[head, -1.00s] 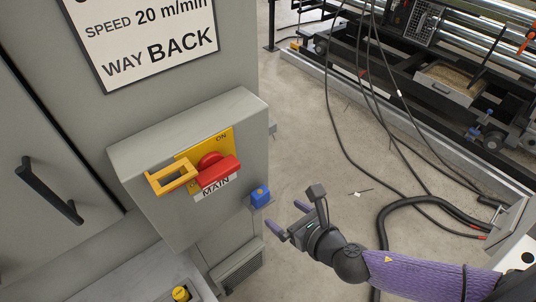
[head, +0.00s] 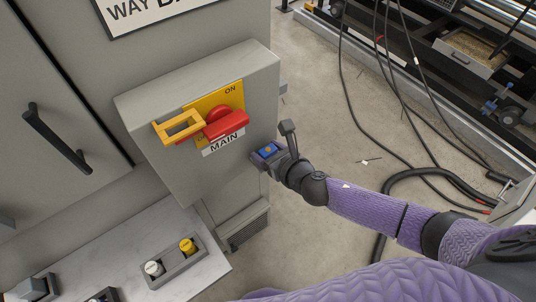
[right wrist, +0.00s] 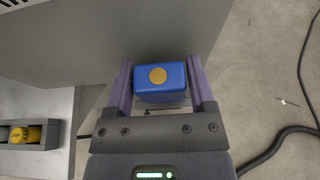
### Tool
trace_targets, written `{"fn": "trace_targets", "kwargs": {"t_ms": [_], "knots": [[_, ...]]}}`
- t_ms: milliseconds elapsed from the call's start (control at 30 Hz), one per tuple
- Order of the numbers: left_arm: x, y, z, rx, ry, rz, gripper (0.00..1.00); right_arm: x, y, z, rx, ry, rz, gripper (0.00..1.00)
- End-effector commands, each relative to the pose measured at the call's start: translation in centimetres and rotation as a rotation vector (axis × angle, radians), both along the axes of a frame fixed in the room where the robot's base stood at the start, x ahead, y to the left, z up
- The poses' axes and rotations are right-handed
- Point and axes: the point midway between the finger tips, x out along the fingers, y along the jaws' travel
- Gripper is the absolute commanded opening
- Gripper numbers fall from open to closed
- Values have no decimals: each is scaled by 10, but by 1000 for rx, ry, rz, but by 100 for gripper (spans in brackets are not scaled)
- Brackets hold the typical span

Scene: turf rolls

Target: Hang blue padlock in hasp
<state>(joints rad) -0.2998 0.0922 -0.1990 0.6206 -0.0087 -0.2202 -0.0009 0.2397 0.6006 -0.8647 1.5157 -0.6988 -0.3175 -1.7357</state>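The blue padlock (head: 268,151) is at the lower right side of the grey switch box. In the right wrist view the padlock (right wrist: 160,87) shows as a blue block with a round brass-coloured spot. My right gripper (head: 266,153) has its purple fingers on both sides of it. The fingers lie very close to its sides; I cannot tell whether they press on it. The padlock's shackle is hidden. The yellow hasp (head: 164,128) sticks out left of the red switch handle (head: 226,124) on the box front and looks empty. My left gripper is out of view.
The grey switch box (head: 150,105) juts from the cabinet above a pale ledge (head: 137,239) with a yellow button (head: 187,245) and a white button (head: 153,268). A black door handle (head: 55,137) is at the left. Black cables (head: 400,182) lie on the floor at the right.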

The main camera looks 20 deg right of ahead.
Motion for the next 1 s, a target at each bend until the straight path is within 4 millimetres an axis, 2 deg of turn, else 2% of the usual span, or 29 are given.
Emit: {"fn": "trace_targets", "kwargs": {"t_ms": [33,67,300,533,667,767,1000], "knots": [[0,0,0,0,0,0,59,0,0,0,0,0,0,58],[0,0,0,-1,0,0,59,0,0,0,0,0,0,51],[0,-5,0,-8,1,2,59,0,0,0,1,0,0,0],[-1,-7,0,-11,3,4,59,0,0,1,1,-1,0,0],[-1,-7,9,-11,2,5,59,0,0,13,1,-3,1,0],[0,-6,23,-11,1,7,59,0,0,35,0,-4,2,0],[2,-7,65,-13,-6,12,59,1,0,109,0,-6,2,0]]}}
